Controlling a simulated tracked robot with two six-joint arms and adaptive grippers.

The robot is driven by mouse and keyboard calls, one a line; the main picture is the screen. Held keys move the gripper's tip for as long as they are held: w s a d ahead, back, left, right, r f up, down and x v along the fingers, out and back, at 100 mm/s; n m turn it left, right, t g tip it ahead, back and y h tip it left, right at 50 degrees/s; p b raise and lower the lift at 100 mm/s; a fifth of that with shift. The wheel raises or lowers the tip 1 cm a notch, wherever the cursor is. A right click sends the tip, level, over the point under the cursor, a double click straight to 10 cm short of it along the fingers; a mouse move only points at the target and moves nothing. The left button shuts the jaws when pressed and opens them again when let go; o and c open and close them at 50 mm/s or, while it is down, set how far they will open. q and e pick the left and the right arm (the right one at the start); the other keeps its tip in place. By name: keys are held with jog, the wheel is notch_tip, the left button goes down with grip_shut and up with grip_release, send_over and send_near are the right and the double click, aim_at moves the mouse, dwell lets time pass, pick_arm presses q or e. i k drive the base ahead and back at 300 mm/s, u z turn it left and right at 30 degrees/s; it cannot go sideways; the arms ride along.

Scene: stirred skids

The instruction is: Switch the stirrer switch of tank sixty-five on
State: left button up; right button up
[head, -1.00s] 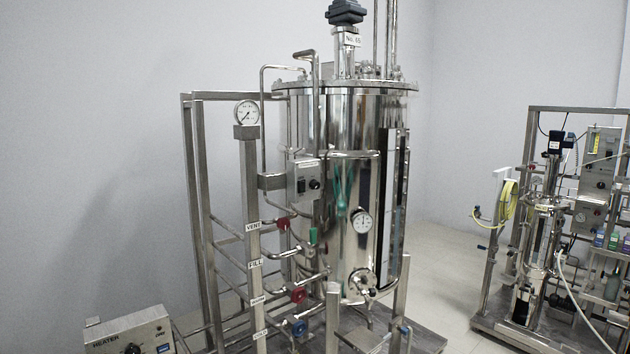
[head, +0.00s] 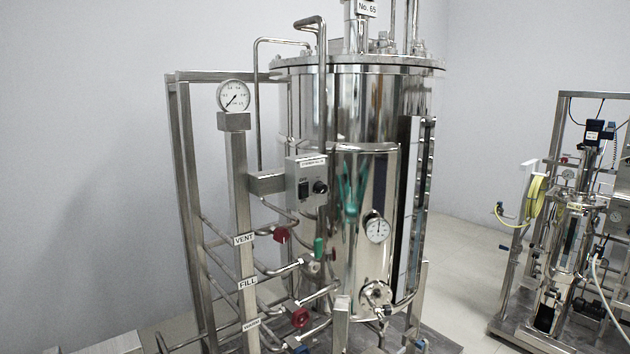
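A small grey stirrer box (head: 306,182) is fixed on a bracket at the tank's front left. On its face are a dark rocker switch (head: 304,191) and a black knob (head: 321,187), with a label strip above. The switch is too small to tell its position. Neither of my grippers is in view. A green shape shows on the tank's shiny wall, seemingly a reflection.
A post with a pressure gauge (head: 233,96) and pipes with red valve handles (head: 281,236), labelled VENT and FILL, stand in front and left of the tank. A second, smaller skid (head: 567,220) stands at the right. Bare floor (head: 470,260) lies between them.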

aim_at(305, 191)
jog(key=z, duration=0.75)
jog(key=i, duration=0.2)
jog(key=u, duration=2.35)
jog(key=k, duration=1.3)
jog(key=z, duration=0.75)
jog(key=i, duration=0.45)
jog(key=z, duration=0.7)
jog(key=i, duration=0.75)
jog(key=z, duration=0.15)
